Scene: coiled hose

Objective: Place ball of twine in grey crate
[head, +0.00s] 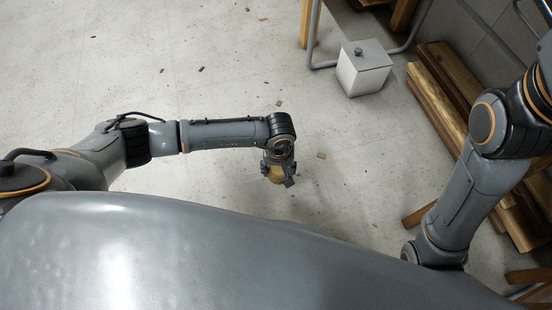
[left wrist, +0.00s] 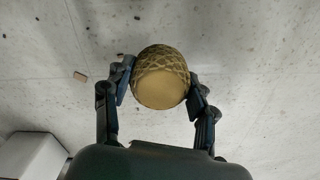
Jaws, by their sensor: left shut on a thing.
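The ball of twine (left wrist: 160,78) is yellow-tan and round, with a criss-cross pattern on its upper part and a smooth, plain face below. My left gripper (left wrist: 162,88) is shut on it, with one finger on each side. In the head view the left gripper (head: 278,178) points down in the middle, and the ball (head: 275,174) shows partly between its fingers above the floor. My right arm is at the right of the head view, but its gripper does not show. I do not make out a grey crate in either view.
A pale lidded box (head: 364,72) with a knob stands on the floor at the upper right, beside a metal tube frame. Wooden beams (head: 445,95) lie along the right wall. Small chips are scattered on the concrete floor (head: 210,60), which is otherwise clear at left and centre.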

